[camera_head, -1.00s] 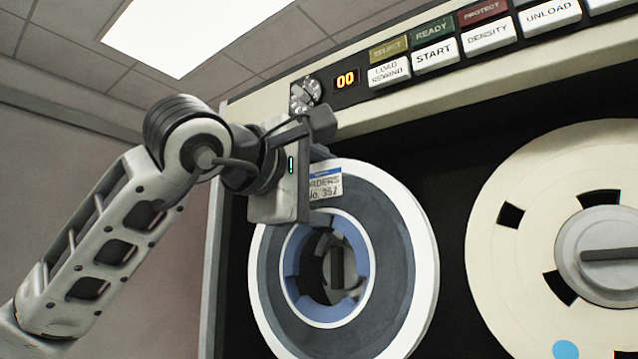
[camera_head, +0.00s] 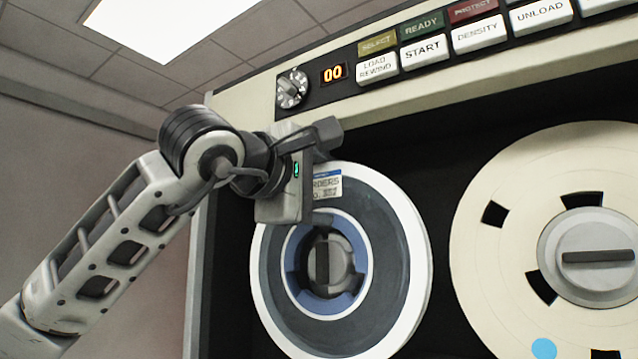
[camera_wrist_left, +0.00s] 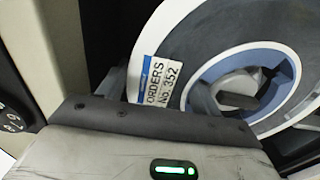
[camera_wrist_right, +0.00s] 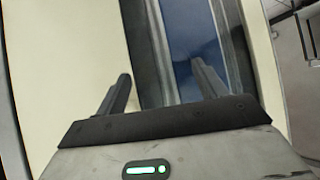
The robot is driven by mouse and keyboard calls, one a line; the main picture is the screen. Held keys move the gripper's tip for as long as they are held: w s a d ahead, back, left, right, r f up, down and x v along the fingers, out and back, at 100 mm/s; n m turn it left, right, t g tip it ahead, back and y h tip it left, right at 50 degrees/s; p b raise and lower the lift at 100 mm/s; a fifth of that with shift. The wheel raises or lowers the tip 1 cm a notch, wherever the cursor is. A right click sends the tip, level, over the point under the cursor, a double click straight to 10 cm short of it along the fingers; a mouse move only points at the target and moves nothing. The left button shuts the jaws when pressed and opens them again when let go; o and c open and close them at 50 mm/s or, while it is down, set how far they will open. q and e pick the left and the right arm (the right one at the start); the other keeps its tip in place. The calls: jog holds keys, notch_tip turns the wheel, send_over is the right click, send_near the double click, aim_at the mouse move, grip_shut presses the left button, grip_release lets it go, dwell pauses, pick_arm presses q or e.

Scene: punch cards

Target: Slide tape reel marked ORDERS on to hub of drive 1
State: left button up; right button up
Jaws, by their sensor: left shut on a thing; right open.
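The ORDERS tape reel (camera_head: 390,270) is grey with a white rim, a blue inner ring and a label, partly covered in the head view. My left gripper (camera_head: 318,205) is shut on the reel at its upper edge by the label. In the left wrist view the label (camera_wrist_left: 162,85) reads ORDERS No. 352, between the fingers (camera_wrist_left: 158,95). The dark grey hub (camera_head: 330,265) of the drive shows through the reel's central opening, roughly centred. I cannot tell how deep the reel sits on it. My right gripper (camera_wrist_right: 160,90) is open; it is not in the head view.
A cream reel (camera_head: 500,250) with a grey hub (camera_head: 597,256) is mounted to the right. The dark recess lies behind the reels.

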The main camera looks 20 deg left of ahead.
pick_arm(q)
jog(key=shift+w+d+r, duration=0.15)
jog(key=shift+w, duration=0.25)
jog(key=shift+x, duration=0.9)
jog(key=o, duration=1.5)
jog(key=shift+c, duration=0.2)
jog(key=shift+f, duration=0.2)
jog(key=shift+c, duration=1.3)
